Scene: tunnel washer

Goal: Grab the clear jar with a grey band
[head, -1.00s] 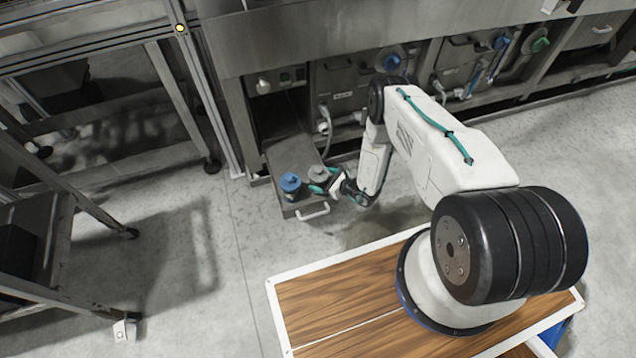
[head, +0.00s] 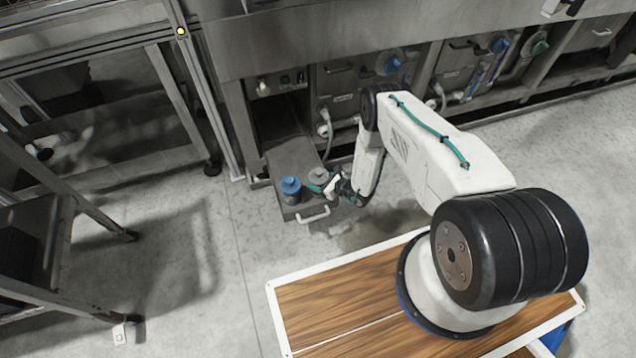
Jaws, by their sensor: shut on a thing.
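The jar with a grey band (head: 317,175) stands on the pulled-out drawer at the base of the washer, at the middle of the head view. My gripper (head: 322,185) reaches it from the right and is shut on it, with a green finger against its side. The far finger is hidden and the jar is too small to make out its clear body. A jar with a blue top (head: 290,187) stands just left of it on the same drawer.
The open drawer (head: 278,165) has a light handle (head: 313,214) at its front. The washer (head: 330,40) runs along the back with hoses and valves. A metal rack (head: 150,100) stands at left. The floor (head: 195,240) in front is clear.

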